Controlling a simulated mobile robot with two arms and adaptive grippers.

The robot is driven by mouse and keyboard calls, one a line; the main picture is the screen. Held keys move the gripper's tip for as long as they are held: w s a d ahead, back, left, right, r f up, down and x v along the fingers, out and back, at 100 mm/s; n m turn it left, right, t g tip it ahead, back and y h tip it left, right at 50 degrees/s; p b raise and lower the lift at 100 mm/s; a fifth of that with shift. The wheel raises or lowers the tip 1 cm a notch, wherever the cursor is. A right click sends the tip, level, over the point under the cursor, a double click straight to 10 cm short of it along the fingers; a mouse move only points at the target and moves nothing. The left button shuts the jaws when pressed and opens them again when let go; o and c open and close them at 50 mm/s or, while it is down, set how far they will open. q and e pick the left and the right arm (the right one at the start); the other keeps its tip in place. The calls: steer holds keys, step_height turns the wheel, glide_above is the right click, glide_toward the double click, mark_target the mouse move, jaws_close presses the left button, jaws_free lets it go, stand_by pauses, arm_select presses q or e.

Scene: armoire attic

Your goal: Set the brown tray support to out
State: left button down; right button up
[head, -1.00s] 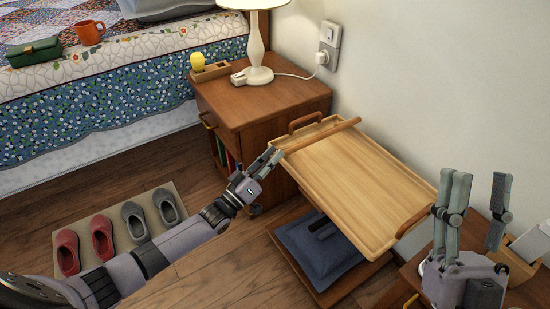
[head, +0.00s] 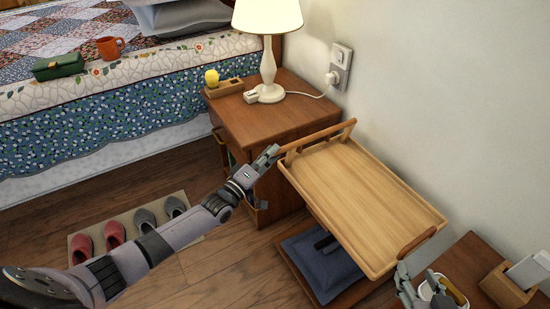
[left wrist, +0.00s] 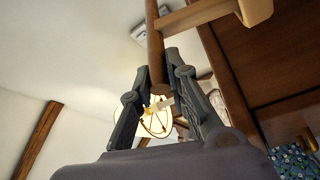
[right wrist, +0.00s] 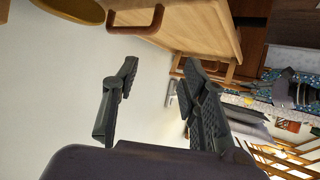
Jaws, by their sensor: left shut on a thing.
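The wooden tray (head: 365,200) is level beside the nightstand, above a low shelf. The brown tray support (head: 325,134) is a round bar along the tray's far end, just above the handle there. My left gripper (head: 272,154) is at the bar's left end. In the left wrist view its fingers (left wrist: 165,70) are shut around the brown bar (left wrist: 154,45), whose end shows between them. My right gripper (head: 404,283) is near the tray's near handle (head: 416,241). In the right wrist view its fingers (right wrist: 157,75) are apart and empty.
A nightstand (head: 260,120) with a lamp (head: 268,45) stands behind the tray, close to my left gripper. A blue cushion (head: 318,267) lies below the tray. A second wooden stand with a box (head: 507,285) is at right. The wall bounds the right side.

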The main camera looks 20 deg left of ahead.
arm_select(q)
steer(key=shift+w+a+r+n+g+y+b, duration=0.1)
steer(key=shift+w+a+n+g+b, duration=0.2)
steer(key=shift+w+a+n, duration=0.4)
steer(key=shift+w+a+f+n+g+y+b, duration=0.1)
steer(key=shift+w+a+n+b, duration=0.35)
steer(key=shift+a, duration=0.4)
steer(key=shift+w+a+r+n+g+y+b, duration=0.1)
steer(key=shift+w+a+n+g+b, duration=0.15)
steer(key=shift+w+a+n, duration=0.45)
arm_select(e)
steer(key=w+a+r+t+y, duration=0.1)
steer(key=w+r+t, duration=0.2)
steer(key=r, duration=0.4)
steer(key=shift+a+t, duration=0.4)
steer(key=shift+t, duration=0.4)
arm_select(q)
steer(key=c, duration=1.5)
jaws_free()
steer(key=shift+c, duration=0.2)
steer(key=shift+s+a, duration=0.1)
steer(key=shift+s, duration=0.05)
steer(key=v, duration=1.1)
steer(key=shift+s, duration=0.45)
